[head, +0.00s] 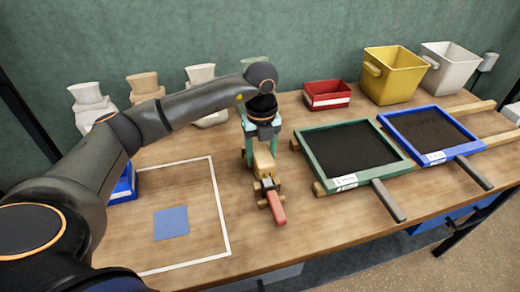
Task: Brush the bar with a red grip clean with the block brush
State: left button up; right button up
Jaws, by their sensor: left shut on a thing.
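The bar's red grip (277,208) points toward the front of the table, near its middle. The rest of the bar runs back under my gripper and is mostly hidden, with small wooden pieces beside it. My left gripper (263,146) points down above the bar, shut on a tan wooden block, which looks like the block brush (264,164). The brush is over or on the bar; I cannot tell whether its underside touches it. The bar's surface under the brush is hidden. My right gripper is not in view.
A green-framed dark screen (308,158) and a blue-framed one (384,124) lie to the right. A red bin (327,95), yellow bin (392,76) and white bin (448,68) stand behind. A white outline with a blue square (171,223) marks the left table.

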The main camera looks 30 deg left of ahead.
aim_at(258, 143)
pick_arm(q)
jog(key=shift+s+d+f+p, duration=0.1)
jog(key=shift+s+d+p, duration=0.2)
jog(key=shift+s+d, duration=0.5)
jog(key=shift+w+a+r+b, duration=0.2)
jog(key=shift+w+a+b, duration=0.2)
jog(key=shift+w+a, duration=1.5)
jog(key=shift+s+d, duration=0.55)
jog(key=shift+s, duration=0.1)
jog(key=shift+s+d+f+p, duration=0.1)
jog(key=shift+s+d+p, duration=0.3)
jog(key=shift+d, duration=0.05)
